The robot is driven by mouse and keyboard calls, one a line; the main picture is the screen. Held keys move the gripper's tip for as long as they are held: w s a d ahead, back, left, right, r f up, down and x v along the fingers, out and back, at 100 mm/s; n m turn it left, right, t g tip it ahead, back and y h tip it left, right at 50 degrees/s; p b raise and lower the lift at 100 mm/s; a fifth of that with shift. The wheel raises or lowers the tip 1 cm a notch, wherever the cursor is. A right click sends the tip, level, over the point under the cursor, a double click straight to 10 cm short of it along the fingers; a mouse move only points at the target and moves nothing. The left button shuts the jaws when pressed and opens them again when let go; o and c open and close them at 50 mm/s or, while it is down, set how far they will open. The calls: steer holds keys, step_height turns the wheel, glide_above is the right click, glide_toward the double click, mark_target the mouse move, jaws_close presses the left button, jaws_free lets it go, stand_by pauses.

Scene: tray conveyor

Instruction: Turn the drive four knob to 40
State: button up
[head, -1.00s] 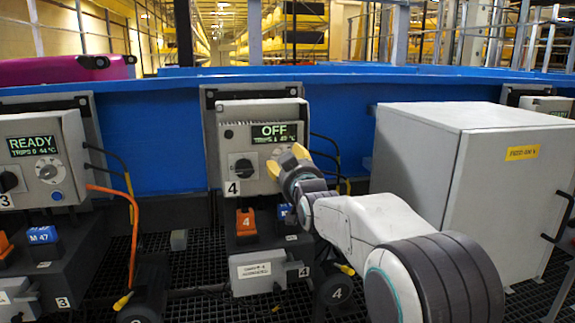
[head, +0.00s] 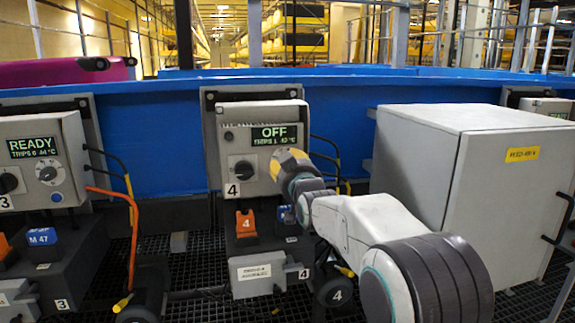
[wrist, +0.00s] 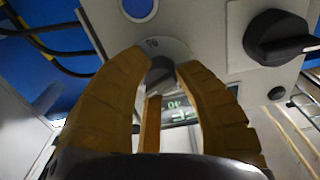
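The drive four box (head: 262,130) carries a plate marked 4 and a display (head: 275,136) reading OFF. My gripper (head: 290,156) is at the right part of its front, hiding the dial there in the head view. In the wrist view the small grey knob (wrist: 161,76) sits on a pale round dial (wrist: 178,48), between the yellow fingertips of my gripper (wrist: 161,66). The fingers are apart, one on each side of the knob and very close to it. I cannot make out contact. The dial marks and pointer are not readable.
A black rotary switch (head: 243,168) is left of my gripper; it also shows in the wrist view (wrist: 280,38). An orange part marked 4 (head: 246,223) is below. A large grey cabinet (head: 415,150) stands close on the right. Cables hang beside the box.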

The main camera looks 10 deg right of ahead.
steer(key=shift+f, duration=0.1)
jaws_close()
